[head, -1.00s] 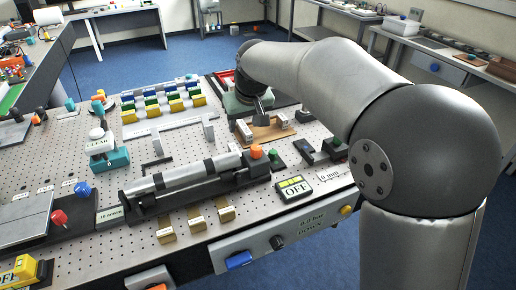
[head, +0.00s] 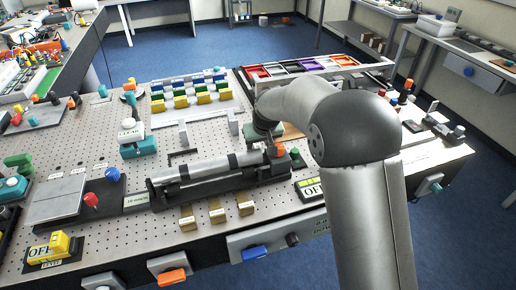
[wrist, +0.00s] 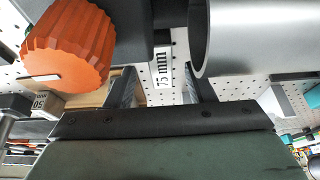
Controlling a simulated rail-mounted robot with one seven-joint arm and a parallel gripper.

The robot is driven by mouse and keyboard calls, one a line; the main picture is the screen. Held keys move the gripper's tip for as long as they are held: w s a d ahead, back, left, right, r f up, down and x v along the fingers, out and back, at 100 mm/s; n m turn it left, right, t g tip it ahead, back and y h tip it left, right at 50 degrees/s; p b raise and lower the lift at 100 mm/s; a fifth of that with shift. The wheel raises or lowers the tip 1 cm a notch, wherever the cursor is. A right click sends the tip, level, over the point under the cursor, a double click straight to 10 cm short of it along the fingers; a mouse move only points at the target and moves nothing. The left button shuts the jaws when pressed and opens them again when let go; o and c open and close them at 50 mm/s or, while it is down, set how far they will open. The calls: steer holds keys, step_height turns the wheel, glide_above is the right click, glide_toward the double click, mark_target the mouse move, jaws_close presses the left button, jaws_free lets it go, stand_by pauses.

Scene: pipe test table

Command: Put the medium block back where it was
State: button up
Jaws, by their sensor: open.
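In the wrist view my gripper (wrist: 158,66) is open, its two fingers apart. A narrow light piece labelled 75 mm (wrist: 162,68) shows between the fingers; I cannot tell whether it is the medium block or a label, or how far below it lies. In the head view my gripper's body (head: 262,131) is over the right end of the pipe rig; its fingertips are hidden. A wooden tray (head: 293,131) is mostly hidden behind my arm. Its edge shows in the wrist view (wrist: 88,97) left of the fingers, with a small upside-down label beside it.
A grey pipe (head: 205,166) lies in a black cradle; its open end shows right of the fingers in the wrist view (wrist: 232,40). A large orange knob (wrist: 68,45) is close on the left. Colored blocks (head: 190,92) stand in a rack behind.

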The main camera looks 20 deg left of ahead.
steer(key=shift+x, duration=1.45)
steer(key=shift+a+r, duration=0.1)
steer(key=shift+r, duration=0.05)
jaws_close()
